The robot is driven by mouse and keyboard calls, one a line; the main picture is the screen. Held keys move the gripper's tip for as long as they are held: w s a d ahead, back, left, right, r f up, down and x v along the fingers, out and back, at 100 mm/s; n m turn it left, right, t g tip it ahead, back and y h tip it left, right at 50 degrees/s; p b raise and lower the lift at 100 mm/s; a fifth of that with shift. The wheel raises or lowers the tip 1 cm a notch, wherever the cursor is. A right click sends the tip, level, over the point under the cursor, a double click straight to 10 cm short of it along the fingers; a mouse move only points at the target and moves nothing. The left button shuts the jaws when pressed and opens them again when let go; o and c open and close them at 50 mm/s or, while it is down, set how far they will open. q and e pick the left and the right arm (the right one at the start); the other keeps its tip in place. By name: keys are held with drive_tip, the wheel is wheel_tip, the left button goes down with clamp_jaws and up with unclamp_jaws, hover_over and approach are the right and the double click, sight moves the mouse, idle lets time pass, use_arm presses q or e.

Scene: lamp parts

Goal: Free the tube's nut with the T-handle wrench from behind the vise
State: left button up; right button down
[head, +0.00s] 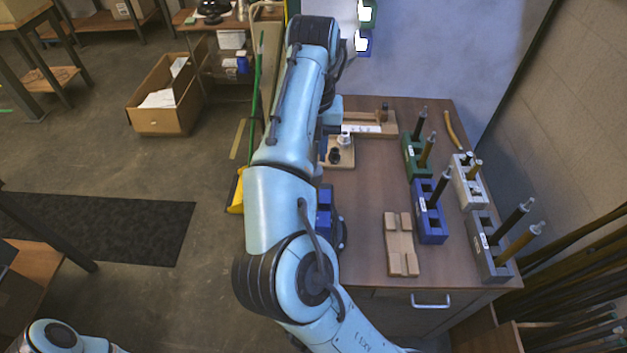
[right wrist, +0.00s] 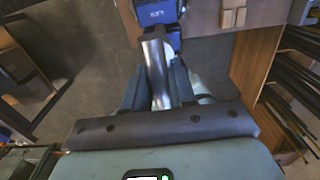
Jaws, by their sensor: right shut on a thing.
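My right gripper (right wrist: 159,75) is shut on a silver metal bar, apparently the T-handle wrench (right wrist: 154,58), in the right wrist view. The bar lies lengthwise between the fingers, and its far end is close to the blue vise (right wrist: 158,12). I cannot tell whether they touch. In the head view the vise (head: 325,208) shows partly at the table's left edge, behind my right arm. That arm hides the right gripper there. The tube and its nut cannot be made out. My left gripper is out of view.
The wooden table (head: 372,190) carries a notched wooden cradle (head: 400,245), empty, and green (head: 414,158), blue (head: 430,222), white (head: 468,185) and grey (head: 485,250) blocks with upright rods. A small wooden board (head: 338,160) is farther back. Floor is open left of the table.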

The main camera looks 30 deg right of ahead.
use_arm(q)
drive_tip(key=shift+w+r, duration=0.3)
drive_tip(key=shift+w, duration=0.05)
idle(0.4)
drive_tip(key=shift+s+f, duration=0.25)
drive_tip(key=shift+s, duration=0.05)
use_arm(e)
drive_tip(key=shift+f, duration=0.7)
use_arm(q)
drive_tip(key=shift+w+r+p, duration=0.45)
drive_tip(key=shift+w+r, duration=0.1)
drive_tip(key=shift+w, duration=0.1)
use_arm(e)
drive_tip(key=shift+r, duration=0.2)
idle(0.6)
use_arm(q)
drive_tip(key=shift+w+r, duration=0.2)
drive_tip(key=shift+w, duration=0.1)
use_arm(e)
drive_tip(key=shift+f, duration=0.2)
idle(0.5)
drive_tip(key=shift+r, duration=0.15)
idle(1.9)
idle(1.7)
